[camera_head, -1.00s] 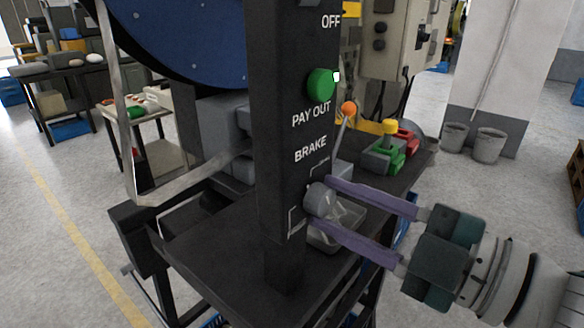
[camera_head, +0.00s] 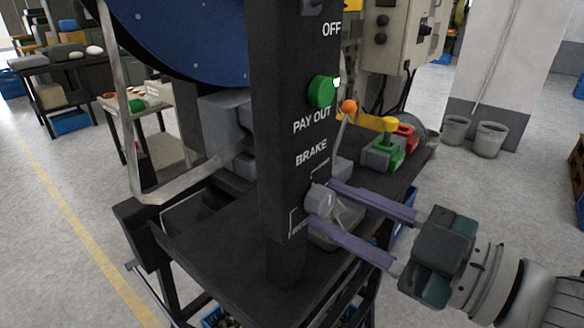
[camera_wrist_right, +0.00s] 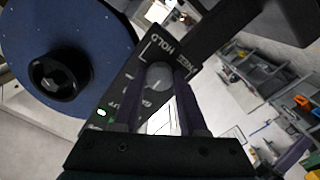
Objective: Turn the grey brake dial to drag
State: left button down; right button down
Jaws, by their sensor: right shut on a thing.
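The grey brake dial (camera_head: 320,200) sits on the side of a black post (camera_head: 284,150), below the white word BRAKE. It also shows in the right wrist view (camera_wrist_right: 158,75), with a small light mark on its face. My right gripper (camera_head: 335,210) is shut on the dial, one purple finger above it and one below. I cannot tell which label the dial points to. My left gripper is not in view.
A green knob (camera_head: 322,91) sits above PAY OUT on the same post. An orange-tipped lever (camera_head: 349,106) stands behind it. A blue reel (camera_head: 190,40) is at upper left. A dark bench top (camera_head: 225,265) lies below, with green, red and yellow parts (camera_head: 390,145) at its back.

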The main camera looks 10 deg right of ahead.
jog(key=shift+c, duration=2.2)
grip_release()
jog(key=v, duration=1)
jog(key=shift+b, duration=0.45)
